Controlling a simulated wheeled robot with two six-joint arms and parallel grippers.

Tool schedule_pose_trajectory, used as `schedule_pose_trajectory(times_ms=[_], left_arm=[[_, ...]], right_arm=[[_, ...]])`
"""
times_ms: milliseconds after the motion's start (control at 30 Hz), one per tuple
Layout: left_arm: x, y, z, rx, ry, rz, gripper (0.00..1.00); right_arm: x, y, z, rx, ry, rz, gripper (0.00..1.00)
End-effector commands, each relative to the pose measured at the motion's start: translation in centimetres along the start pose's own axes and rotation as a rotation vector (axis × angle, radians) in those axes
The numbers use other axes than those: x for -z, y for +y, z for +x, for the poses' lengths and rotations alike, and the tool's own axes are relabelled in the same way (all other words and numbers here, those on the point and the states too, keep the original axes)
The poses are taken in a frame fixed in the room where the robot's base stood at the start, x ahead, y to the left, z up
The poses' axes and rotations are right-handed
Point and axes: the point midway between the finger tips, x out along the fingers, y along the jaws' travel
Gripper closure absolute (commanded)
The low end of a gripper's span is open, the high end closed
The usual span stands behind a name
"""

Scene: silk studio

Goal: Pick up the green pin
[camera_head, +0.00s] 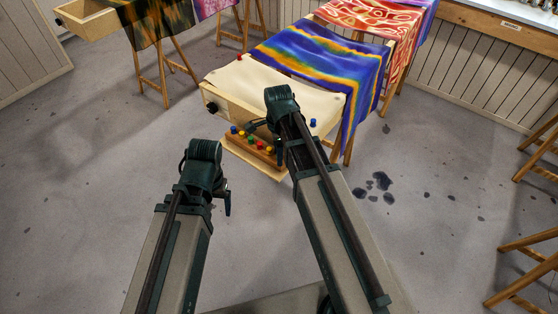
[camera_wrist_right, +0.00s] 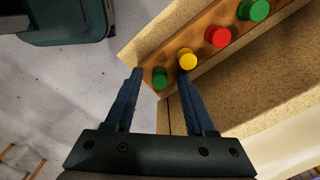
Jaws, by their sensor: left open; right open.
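A wooden rack (camera_head: 275,173) at the near side of the frame table holds a row of coloured pins. In the right wrist view, a green pin (camera_wrist_right: 159,78) sits at the rack's end, between the two spread blue fingers of my right gripper (camera_wrist_right: 160,73). The fingers are open and not closed on it. A second green pin (camera_wrist_right: 253,10) stands farther along the row. Between them are a yellow pin (camera_wrist_right: 188,60) and a red pin (camera_wrist_right: 218,37). My left gripper (camera_head: 226,202) is open, left of and below the rack in the head view, apart from it.
Wooden trestles (camera_head: 530,265) stand at right. Floor at left is clear.

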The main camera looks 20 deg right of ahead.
Motion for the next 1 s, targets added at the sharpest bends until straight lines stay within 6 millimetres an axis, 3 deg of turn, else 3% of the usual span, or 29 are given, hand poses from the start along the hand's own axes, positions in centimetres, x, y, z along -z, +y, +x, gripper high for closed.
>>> schedule_pose_trajectory(times_ms=[133, 433, 1000], left_arm=[[-0.01, -0.01, -0.14, 0.0, 0.0, 0.0, 0.14], [-0.01, -0.01, -0.13, 0.0, 0.0, 0.0, 0.14], [-0.05, -0.08, -0.83, 0.0, 0.0, 0.0, 0.14]], right_arm=[[0.01, 0.0, -0.14, 0.0, 0.0, 0.0, 0.45], [0.01, 0.0, -0.14, 0.0, 0.0, 0.0, 0.99], [0.35, -0.07, -0.84, 0.0, 0.0, 0.0, 1.0]])
